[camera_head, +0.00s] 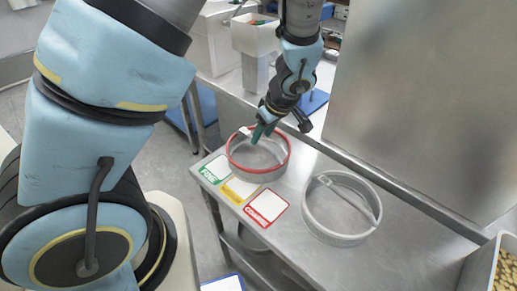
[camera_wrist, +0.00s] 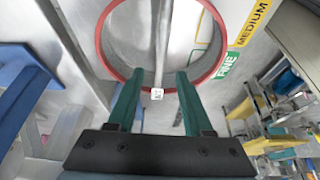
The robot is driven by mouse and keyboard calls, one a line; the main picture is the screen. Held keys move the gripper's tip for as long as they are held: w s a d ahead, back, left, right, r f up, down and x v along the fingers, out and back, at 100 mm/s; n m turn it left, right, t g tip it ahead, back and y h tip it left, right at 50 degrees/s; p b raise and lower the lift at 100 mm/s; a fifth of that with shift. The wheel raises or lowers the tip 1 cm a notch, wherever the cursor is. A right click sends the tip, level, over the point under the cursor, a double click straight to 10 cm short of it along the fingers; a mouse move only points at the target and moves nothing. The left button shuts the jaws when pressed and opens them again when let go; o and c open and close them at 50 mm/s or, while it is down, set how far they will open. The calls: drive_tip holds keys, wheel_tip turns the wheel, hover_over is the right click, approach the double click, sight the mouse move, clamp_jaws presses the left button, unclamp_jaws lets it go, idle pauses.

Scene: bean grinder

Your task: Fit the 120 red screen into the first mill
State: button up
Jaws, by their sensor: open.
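The red-rimmed screen (camera_head: 259,172) lies on the steel table, a round ring with a bar across it. In the wrist view its red rim (camera_wrist: 100,38) fills the top, with the grey bar (camera_wrist: 161,40) crossing it and a small white tag (camera_wrist: 157,93) at the near end. My gripper (camera_head: 262,132) is at the screen's far rim. In the wrist view my gripper (camera_wrist: 157,76) is open, its green fingers on either side of the bar. Contact cannot be told. A white machine with a hopper (camera_head: 255,36) stands behind; whether it is the first mill is unclear.
A grey ring screen (camera_head: 341,239) lies to the right on the table. Green FINE (camera_head: 214,169), yellow (camera_head: 239,190) and red COARSE (camera_head: 266,207) labels lie along the left edge. A large steel panel (camera_head: 430,100) stands at right, with a bin of beans (camera_head: 508,272) at lower right.

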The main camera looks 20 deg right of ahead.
drive_tip(key=shift+x, duration=1.15)
drive_tip(key=shift+f+b, duration=0.25)
drive_tip(key=shift+b, duration=0.25)
clamp_jaws()
idle(0.4)
idle(1.0)
